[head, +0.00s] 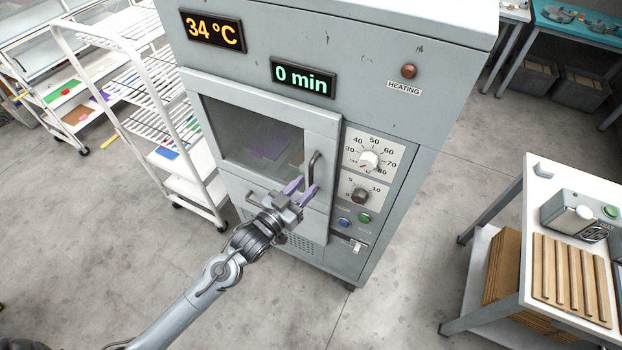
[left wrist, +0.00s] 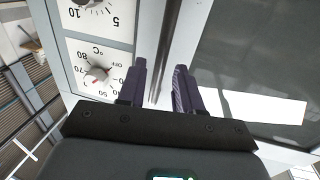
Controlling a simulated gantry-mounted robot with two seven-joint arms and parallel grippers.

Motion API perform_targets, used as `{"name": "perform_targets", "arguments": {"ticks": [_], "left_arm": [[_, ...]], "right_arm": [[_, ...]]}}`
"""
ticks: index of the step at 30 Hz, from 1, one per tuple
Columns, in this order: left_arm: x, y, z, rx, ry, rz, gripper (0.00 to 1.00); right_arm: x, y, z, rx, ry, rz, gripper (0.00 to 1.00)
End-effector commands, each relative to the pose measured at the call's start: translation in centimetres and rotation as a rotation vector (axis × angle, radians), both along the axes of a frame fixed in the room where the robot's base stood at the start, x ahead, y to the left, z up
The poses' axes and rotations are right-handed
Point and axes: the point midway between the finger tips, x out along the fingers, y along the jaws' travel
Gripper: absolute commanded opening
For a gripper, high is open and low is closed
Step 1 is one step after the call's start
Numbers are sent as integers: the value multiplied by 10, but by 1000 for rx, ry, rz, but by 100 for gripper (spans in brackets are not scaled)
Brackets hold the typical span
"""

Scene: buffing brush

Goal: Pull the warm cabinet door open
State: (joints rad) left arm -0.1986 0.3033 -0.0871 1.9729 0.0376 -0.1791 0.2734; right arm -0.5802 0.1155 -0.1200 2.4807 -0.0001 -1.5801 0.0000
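The warm cabinet (head: 410,110) stands in the middle of the head view. Its grey door (head: 236,128), with a dark window, looks shut. The dark upright door handle (head: 314,165) is near the door's right edge. My left gripper (head: 302,190) is in front of the handle's lower part, its two purple fingers apart. In the left wrist view the fingers (left wrist: 160,70) point toward the door's edge with a gap between them. A thin dark bar shows beyond that gap; I cannot tell whether the fingers are around the handle. My right gripper is not in view.
A control panel with a temperature knob (head: 368,160) and a timer knob (head: 360,195) is right of the door. A white wire rack cart (head: 205,185) stands close on the left. A table (head: 500,270) stands on the right. The floor in front is clear.

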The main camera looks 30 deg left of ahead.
Motion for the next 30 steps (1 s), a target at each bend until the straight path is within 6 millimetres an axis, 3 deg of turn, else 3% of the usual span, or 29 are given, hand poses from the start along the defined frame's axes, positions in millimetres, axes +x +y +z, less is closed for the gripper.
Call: {"name": "perform_targets", "arguments": {"ticks": [7,20,27,30], "left_arm": [[28,-3,1,0,0,0,34],[34,-4,0,0,1,0,34],[34,-4,0,0,0,0,0],[34,-4,0,0,0,0,0]], "right_arm": [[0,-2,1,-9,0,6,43],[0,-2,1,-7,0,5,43],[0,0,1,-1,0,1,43],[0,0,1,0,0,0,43]]}}
